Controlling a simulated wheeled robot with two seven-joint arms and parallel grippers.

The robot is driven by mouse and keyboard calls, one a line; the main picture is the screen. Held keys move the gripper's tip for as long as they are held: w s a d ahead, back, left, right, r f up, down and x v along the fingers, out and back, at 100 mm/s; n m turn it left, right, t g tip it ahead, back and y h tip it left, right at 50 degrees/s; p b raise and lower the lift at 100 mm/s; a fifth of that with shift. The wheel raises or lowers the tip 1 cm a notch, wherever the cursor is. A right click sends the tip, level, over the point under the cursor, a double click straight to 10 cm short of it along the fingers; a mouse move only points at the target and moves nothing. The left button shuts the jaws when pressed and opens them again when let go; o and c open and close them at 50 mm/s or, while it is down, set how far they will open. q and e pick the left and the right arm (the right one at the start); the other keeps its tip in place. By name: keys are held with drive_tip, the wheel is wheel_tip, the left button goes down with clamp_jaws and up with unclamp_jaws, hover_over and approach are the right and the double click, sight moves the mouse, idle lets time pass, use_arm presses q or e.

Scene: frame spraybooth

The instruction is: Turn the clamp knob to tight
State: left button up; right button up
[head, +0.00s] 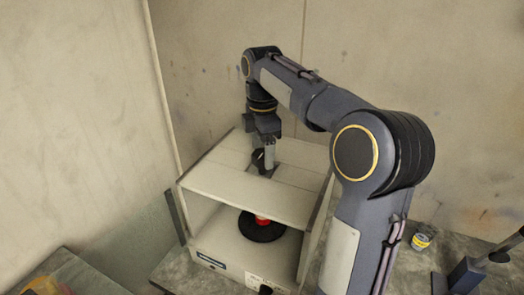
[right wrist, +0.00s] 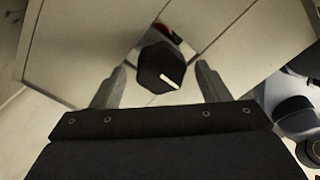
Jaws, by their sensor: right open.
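The clamp knob (right wrist: 160,68) is black and faceted, with a white pointer line on its face. It stands at an opening in the top of the white spray booth (head: 215,188). In the right wrist view the pointer line slants toward the lower right. My right gripper (right wrist: 160,80) is open, with one finger on each side of the knob and a gap on both sides. In the head view the knob (head: 258,158) is partly hidden by the right gripper (head: 268,160), which points down over the booth top. My left gripper is not in view.
Inside the booth a red object (head: 262,220) sits on a black round turntable (head: 250,232). A small yellow and dark can (head: 421,240) and a dark stand (head: 467,276) are on the bench at the right. Concrete-like walls close off the left and back.

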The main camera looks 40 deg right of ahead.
drive_tip(key=shift+s+f, duration=0.1)
drive_tip(key=shift+f, duration=0.45)
